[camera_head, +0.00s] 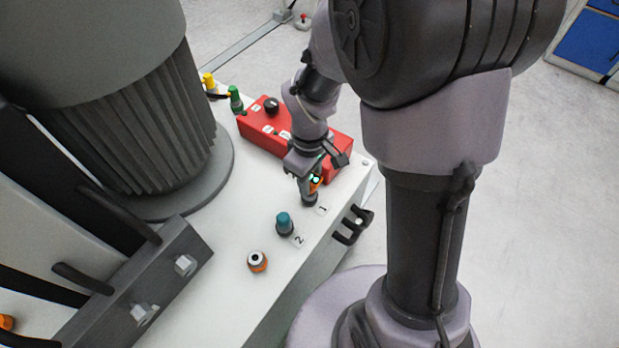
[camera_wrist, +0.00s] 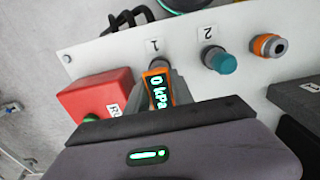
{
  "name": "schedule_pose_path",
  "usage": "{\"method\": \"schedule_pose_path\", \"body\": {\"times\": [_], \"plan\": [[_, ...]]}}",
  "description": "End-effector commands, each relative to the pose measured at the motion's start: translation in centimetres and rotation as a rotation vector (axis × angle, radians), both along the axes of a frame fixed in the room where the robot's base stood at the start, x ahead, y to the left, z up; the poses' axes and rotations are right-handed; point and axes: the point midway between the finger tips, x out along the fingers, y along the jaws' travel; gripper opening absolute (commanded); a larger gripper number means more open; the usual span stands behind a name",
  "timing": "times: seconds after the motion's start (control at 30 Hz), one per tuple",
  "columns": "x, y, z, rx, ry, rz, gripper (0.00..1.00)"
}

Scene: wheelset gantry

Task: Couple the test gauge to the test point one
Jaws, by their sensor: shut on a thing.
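The test gauge (camera_wrist: 157,90) is orange with a dark display that reads "0 kPa" in the wrist view. My gripper (camera_head: 308,186) is shut on the gauge over the spot labelled 1. Test point one (camera_wrist: 158,64) is a grey fitting next to label 1 (camera_head: 321,209), directly in line with the gauge's far end. The gauge end meets or nearly meets it; I cannot tell whether they are coupled. My gripper hides part of the gauge body.
A teal-capped test point (camera_head: 284,224) stands by label 2. An orange-ringed fitting (camera_head: 257,262) is beyond it. A red box (camera_head: 261,124) sits close behind my gripper. A large ribbed grey cylinder (camera_head: 140,130) stands at left. A black handle (camera_head: 353,224) is on the front edge.

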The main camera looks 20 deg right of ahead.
Motion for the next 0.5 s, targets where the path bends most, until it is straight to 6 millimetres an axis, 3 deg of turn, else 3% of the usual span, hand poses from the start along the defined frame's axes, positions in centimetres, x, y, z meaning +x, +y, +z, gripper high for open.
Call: {"method": "schedule_pose_path", "body": {"times": [0.4, 0.43, 0.5], "plan": [[0.00, 0.00, -0.84, 0.000, 0.000, 0.000, 0.00], [0.00, 0.00, -0.80, 0.000, 0.000, 0.000, 0.32], [0.00, 0.00, -0.75, 0.000, 0.000, 0.000, 0.46]]}}
